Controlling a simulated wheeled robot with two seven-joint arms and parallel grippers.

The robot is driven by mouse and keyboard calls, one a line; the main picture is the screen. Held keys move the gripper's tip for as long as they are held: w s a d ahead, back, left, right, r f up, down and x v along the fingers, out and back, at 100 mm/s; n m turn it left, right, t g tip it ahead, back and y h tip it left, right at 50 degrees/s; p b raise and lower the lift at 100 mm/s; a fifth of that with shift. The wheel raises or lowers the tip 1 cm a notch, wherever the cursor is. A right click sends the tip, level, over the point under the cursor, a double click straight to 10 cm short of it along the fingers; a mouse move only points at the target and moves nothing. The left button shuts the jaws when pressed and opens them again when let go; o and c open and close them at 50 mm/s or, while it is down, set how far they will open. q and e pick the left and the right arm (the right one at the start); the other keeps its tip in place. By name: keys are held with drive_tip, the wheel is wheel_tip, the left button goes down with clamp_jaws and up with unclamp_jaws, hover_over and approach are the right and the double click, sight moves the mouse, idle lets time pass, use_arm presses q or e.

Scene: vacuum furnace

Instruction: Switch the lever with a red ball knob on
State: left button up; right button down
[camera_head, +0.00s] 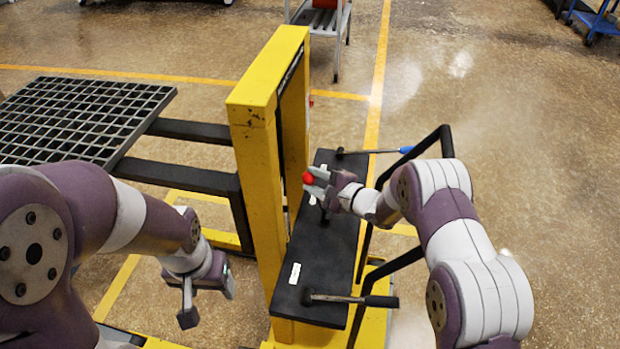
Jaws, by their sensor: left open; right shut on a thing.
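The red ball knob (308,178) of the lever shows between the fingers of my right gripper (314,182), above the black panel (323,256). My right gripper is shut on the knob, with its arm coming in from the right. Most of the lever's rod is hidden by the gripper; a dark part shows just below it. My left gripper (186,305) is open and empty, pointing down, to the left of the yellow post and away from the panel.
A yellow post frame (257,150) stands left of the panel. A blue-handled lever (380,151) is at the panel's far end, a black-handled lever (350,298) at its near end. A black handlebar (408,259) runs along the right. A dark grid platform (75,115) lies at left.

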drive_tip(key=s+d+f+p, duration=0.1)
drive_tip(key=s+d+p, duration=0.1)
drive_tip(key=d, duration=0.5)
drive_tip(key=shift+s+d, duration=0.25)
drive_tip(key=shift+d, duration=0.05)
drive_tip(key=shift+f, duration=0.1)
drive_tip(key=c, duration=0.7)
unclamp_jaws()
drive_tip(key=shift+w, duration=0.5)
drive_tip(key=shift+a+r, duration=0.15)
drive_tip(key=shift+r, duration=0.05)
